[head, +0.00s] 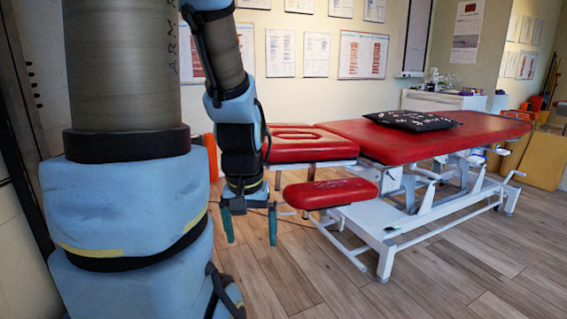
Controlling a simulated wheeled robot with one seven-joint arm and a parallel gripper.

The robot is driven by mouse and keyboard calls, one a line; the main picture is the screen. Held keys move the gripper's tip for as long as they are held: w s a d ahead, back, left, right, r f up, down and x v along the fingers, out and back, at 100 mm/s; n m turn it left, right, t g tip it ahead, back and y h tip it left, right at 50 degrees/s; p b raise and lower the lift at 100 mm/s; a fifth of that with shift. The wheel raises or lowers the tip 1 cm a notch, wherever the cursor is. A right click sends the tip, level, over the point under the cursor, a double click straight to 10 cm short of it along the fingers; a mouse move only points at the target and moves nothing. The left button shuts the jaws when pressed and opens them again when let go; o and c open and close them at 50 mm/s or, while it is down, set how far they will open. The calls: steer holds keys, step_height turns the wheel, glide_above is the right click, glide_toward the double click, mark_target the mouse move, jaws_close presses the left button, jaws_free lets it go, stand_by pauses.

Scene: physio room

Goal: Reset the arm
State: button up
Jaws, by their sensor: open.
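My gripper (249,225) hangs at the end of my arm, left of the picture's middle, with its two teal fingers pointing down. The fingers are apart and nothing is between them. The gripper is above the wooden floor, just left of the red armrest pad (330,193) of a treatment table (432,139). My arm, in blue padded covers, fills the left of the view and hides what is behind it.
A black patterned cushion (413,120) lies on the red table. The table's white frame (384,226) stands on the floor to the right. A white cabinet (441,101) is at the back wall. The wooden floor (460,275) in front is clear.

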step_height(320, 180, up, 22)
steer(key=p, duration=2.1)
steer(key=shift+r, duration=0.15)
